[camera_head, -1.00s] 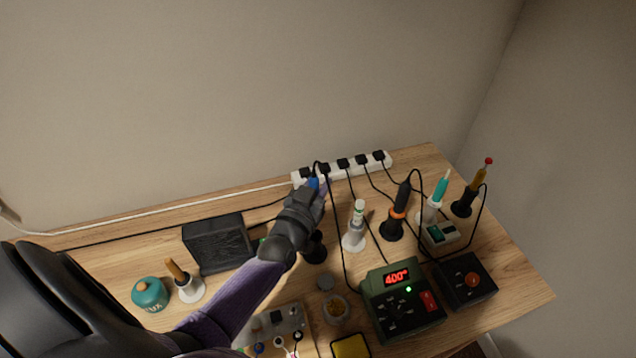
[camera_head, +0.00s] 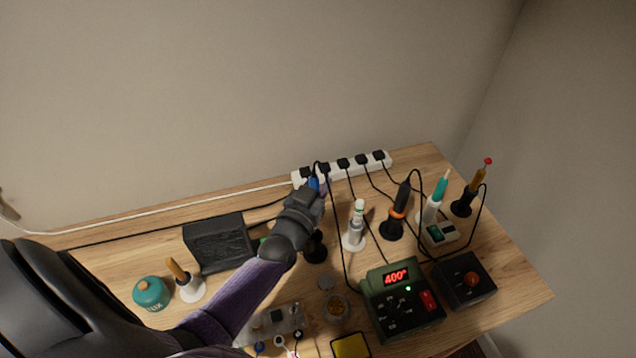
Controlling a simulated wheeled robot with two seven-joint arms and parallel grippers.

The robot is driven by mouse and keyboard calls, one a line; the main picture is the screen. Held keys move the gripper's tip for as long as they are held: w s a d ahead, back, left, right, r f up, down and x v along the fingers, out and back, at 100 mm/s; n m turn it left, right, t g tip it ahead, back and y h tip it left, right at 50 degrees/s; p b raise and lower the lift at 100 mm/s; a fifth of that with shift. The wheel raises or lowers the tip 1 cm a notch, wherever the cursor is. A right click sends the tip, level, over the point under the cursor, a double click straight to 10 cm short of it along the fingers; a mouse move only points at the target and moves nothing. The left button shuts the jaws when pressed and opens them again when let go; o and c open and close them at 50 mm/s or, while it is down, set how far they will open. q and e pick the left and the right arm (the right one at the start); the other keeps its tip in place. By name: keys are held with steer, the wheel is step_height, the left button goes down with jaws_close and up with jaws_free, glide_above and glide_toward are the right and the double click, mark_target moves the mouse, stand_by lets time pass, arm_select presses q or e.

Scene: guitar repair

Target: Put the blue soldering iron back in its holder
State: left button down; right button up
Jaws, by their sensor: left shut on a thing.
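The blue soldering iron (camera_head: 313,184) shows only as a small blue part above my left gripper (camera_head: 312,196). My left gripper is shut on it, near the power strip at the back of the bench. A black holder (camera_head: 315,247) stands just below and beside the gripper, partly hidden by my arm. The lower part of the iron is hidden behind the gripper, so I cannot tell whether it is inside the holder. My right gripper is not in view.
To the right stand a white-based tool (camera_head: 353,239), an orange-and-black iron (camera_head: 398,212), a teal iron (camera_head: 436,196) and an amber-handled tool (camera_head: 477,180). A 400° station (camera_head: 402,302) sits in front. A dark box (camera_head: 219,243) is left. Cables run from the white power strip (camera_head: 345,168).

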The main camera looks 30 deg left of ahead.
arm_select(q)
steer(key=shift+f, duration=0.1)
steer(key=shift+f+b, duration=1.75)
steer(key=shift+f, duration=0.25)
steer(key=shift+f+b, duration=1.25)
steer(key=shift+f, duration=0.25)
steer(key=shift+f+b, duration=0.7)
steer(key=shift+f, duration=0.05)
jaws_free()
